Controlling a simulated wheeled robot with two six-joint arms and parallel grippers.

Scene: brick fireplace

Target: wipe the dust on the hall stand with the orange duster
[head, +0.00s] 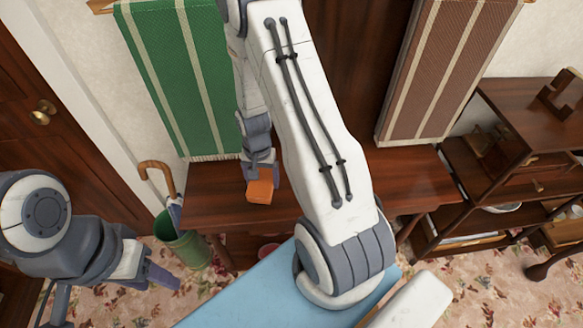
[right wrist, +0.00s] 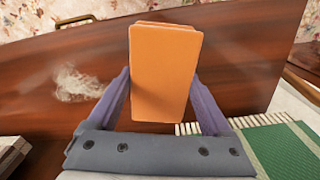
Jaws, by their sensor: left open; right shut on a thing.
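The orange duster (head: 260,191) is a small block held by my right gripper (head: 260,168) over the left part of the hall stand's dark wood top (head: 213,205). In the right wrist view the duster (right wrist: 165,70) sits between both purple fingers. I cannot tell whether it touches the wood. A pale dust smudge (right wrist: 82,82) lies on the wood to the left of the duster in that view, apart from it. I cannot make the dust out in the head view; my right arm covers part of the top. My left gripper (head: 150,277) is open and empty at the lower left.
A green striped cloth (head: 175,75) and a brown striped cloth (head: 437,70) hang at the back of the stand. A green bin (head: 184,243) with a cane (head: 157,168) stands at its left end. A wooden shelf unit (head: 500,112) stands at the right.

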